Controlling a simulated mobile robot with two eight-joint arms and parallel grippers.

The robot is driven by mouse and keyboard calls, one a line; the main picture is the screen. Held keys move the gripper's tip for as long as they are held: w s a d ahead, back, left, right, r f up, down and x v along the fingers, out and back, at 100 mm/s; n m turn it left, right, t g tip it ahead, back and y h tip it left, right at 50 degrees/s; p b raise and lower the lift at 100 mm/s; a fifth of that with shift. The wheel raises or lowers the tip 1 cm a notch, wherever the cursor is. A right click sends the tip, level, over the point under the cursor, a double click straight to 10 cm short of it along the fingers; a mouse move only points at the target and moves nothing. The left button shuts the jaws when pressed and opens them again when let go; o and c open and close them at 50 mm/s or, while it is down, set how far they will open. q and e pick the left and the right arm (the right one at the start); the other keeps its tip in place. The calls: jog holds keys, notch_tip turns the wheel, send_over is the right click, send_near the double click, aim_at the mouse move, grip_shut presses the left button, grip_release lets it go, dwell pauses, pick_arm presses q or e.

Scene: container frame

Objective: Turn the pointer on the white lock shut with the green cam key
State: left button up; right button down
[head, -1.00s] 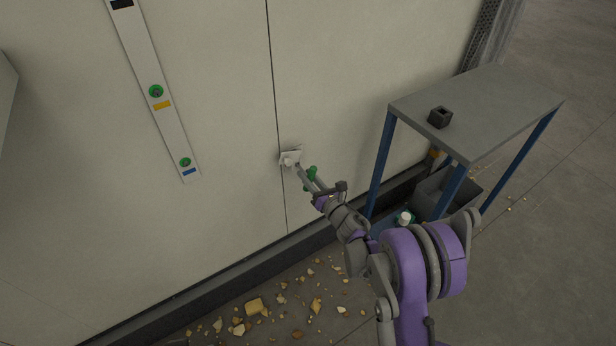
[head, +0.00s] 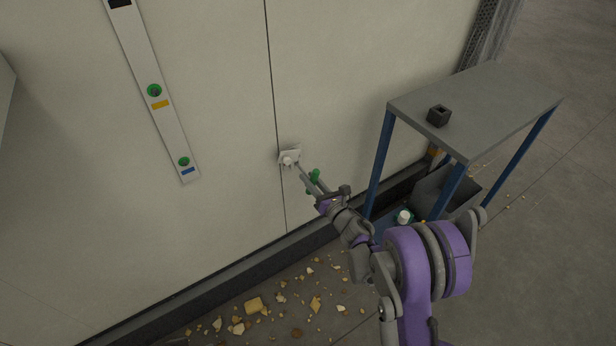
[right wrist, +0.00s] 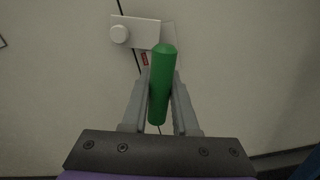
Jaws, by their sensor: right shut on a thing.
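The white lock (head: 295,152) is a small plate with a round white knob, mounted beside the vertical panel seam. It also shows at the top of the right wrist view (right wrist: 146,34), with a small red mark below it. My right gripper (head: 311,186) is shut on the green cam key (head: 314,177), just below and right of the lock. In the wrist view the key's green handle (right wrist: 161,90) stands between the fingers and overlaps the plate's lower right edge. The handle hides the key's working end, so I cannot tell whether it touches the lock. My left gripper is not in view.
A grey-topped table (head: 490,110) with blue legs stands right of my arm, bearing a small dark block (head: 438,116). A dark bin (head: 440,190) is beneath it. A white strip (head: 172,125) with green rings hangs on the wall left. Rubble (head: 254,306) litters the floor.

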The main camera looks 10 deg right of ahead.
jog(key=shift+v, duration=2.5)
jog(key=c, duration=1.3)
grip_release()
grip_shut()
jog(key=v, duration=0.8)
